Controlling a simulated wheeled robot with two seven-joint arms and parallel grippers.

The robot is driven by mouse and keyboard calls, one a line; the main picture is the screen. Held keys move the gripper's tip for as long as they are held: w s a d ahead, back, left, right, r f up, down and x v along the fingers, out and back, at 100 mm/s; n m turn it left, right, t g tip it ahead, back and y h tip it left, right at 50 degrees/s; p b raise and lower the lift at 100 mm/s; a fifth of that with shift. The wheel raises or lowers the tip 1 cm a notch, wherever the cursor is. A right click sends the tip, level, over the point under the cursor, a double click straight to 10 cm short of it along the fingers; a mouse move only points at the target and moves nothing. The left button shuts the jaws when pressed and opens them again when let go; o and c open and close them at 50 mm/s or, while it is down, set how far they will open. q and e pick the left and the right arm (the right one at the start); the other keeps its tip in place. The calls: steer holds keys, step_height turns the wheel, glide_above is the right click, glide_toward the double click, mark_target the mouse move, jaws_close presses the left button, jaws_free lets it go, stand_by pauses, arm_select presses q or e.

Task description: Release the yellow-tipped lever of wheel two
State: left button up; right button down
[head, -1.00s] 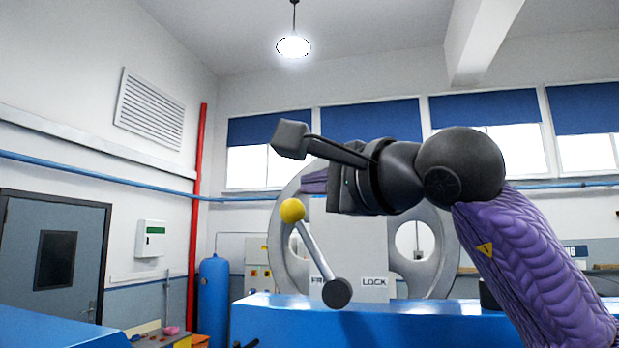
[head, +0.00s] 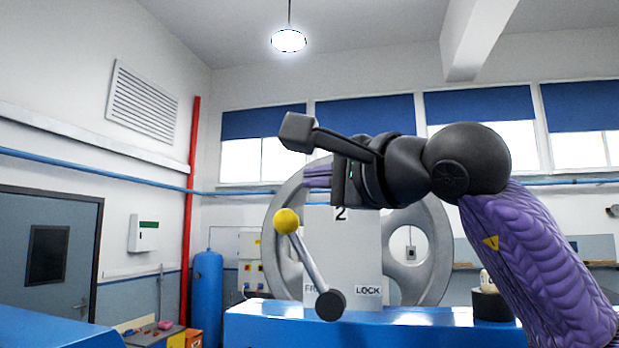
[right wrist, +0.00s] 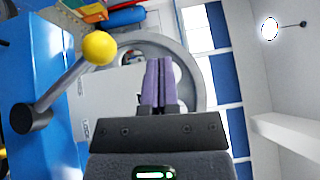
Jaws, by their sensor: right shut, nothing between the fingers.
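The lever has a yellow ball tip (head: 286,221) on a grey rod (head: 307,262) that rises from a dark round pivot (head: 330,305). It leans up and to the left, toward the "FR…" side of the panel marked "2" (head: 345,245) with a "LOCK" label. The grey wheel (head: 428,240) stands behind the panel. My right gripper (head: 312,176) is above and slightly right of the yellow tip, apart from it. In the right wrist view its purple fingers (right wrist: 158,82) are shut and empty, with the yellow tip (right wrist: 99,48) off to their left. My left gripper is out of view.
The panel stands on a blue base (head: 400,325). A dark round object with a pale top (head: 490,300) sits on the base at the right, near my right arm. Blue surface (head: 60,325) fills the lower left. A blue tank (head: 207,295) stands at the back.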

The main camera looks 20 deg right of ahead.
arm_select(q)
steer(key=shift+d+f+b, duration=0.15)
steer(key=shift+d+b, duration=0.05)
steer(key=shift+b, duration=0.6)
arm_select(e)
steer(key=s+d+r, duration=0.2)
steer(key=s+r, duration=0.4)
steer(key=s, duration=0.2)
steer(key=shift+s+d+r, duration=0.2)
steer(key=shift+r, duration=0.1)
steer(key=shift+a, duration=0.1)
